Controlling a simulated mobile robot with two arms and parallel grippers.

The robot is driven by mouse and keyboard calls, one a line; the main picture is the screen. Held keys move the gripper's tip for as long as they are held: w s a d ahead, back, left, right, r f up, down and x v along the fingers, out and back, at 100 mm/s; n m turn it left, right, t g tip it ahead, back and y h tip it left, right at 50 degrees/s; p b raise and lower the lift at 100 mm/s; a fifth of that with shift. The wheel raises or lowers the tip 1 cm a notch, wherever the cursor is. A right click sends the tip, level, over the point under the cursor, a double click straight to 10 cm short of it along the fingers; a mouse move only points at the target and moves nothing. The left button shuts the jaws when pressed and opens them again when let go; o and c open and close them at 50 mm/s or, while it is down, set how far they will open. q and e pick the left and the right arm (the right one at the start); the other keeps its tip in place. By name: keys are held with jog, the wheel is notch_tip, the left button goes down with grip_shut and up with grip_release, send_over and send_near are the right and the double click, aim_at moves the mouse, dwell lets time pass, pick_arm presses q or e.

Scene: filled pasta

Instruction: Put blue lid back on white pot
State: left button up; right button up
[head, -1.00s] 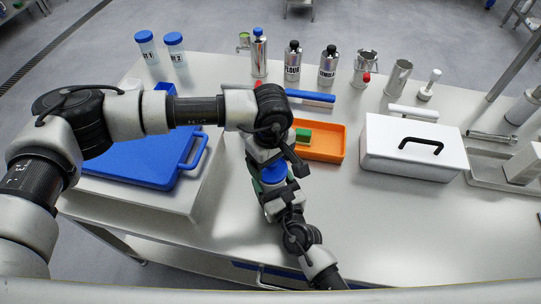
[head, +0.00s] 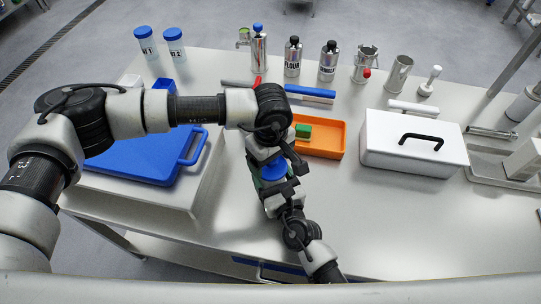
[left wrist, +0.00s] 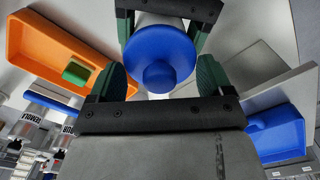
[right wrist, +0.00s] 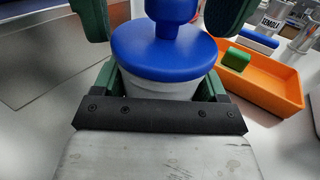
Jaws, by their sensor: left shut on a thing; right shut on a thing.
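The blue lid (head: 273,173) with its round knob is directly over the white pot, level and lined up with it. In the right wrist view the lid (right wrist: 163,55) meets the top of the white pot (right wrist: 160,88) with no clear gap; whether it is fully seated I cannot tell. My left gripper (left wrist: 159,78) is shut on the lid from above, its green fingers on either side of the knob. My right gripper (right wrist: 160,84) is shut on the pot, its green fingers on both sides of the wall. In the head view my arms hide most of the pot.
An orange tray (head: 338,141) with a green block (head: 303,131) is just right of the grippers. A white box (head: 414,155) with a black handle stands farther right. A blue board (head: 135,157) lies at the left. Bottles line the back. The front right table is clear.

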pick_arm(q)
jog(key=shift+f, duration=0.2)
jog(key=o, duration=0.8)
jog(key=shift+r, duration=0.1)
notch_tip(320, 180, up, 12)
jog(key=shift+f, duration=0.1)
pick_arm(e)
jog(key=o, duration=1.3)
